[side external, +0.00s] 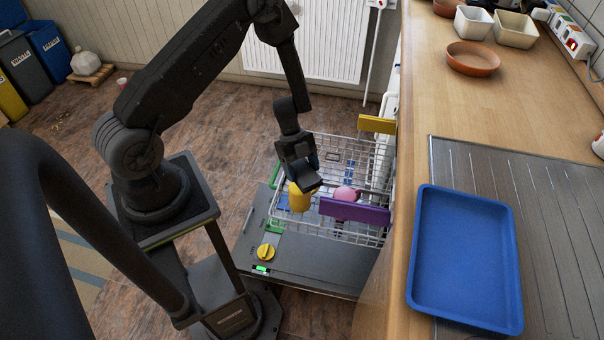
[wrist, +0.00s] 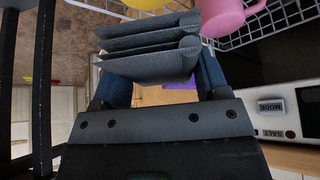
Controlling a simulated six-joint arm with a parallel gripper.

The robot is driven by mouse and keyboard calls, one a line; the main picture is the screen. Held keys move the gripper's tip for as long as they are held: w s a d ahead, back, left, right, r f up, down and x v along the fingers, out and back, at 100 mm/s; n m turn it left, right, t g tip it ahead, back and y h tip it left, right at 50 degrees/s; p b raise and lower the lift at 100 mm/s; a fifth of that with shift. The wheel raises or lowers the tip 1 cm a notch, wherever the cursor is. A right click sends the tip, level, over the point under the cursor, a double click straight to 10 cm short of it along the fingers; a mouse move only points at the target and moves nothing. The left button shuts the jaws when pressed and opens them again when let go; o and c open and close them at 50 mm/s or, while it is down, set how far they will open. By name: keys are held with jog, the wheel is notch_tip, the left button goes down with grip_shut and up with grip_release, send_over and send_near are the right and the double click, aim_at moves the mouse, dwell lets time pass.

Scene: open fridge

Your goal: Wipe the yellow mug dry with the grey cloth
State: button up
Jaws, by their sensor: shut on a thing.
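My gripper (side external: 304,178) is over the wire basket, right by the yellow mug (side external: 299,199). In the wrist view my gripper (wrist: 160,78) is shut on the grey cloth (wrist: 150,62), which hangs in several ribbed folds between the fingers. The yellow mug's edge (wrist: 146,3) shows at the top of the wrist view, just beyond the cloth. I cannot tell whether cloth and mug touch. In the side view my gripper partly covers the mug, and the cloth cannot be made out clearly.
A pink mug (side external: 346,193) stands in the wire basket (side external: 340,235), right of the yellow mug. A purple panel (side external: 355,212) and a yellow panel (side external: 377,124) are at the basket's right side. The wooden counter (side external: 430,110) with a blue tray (side external: 465,260) lies right.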

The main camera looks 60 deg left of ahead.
jog(key=shift+r, duration=1.1)
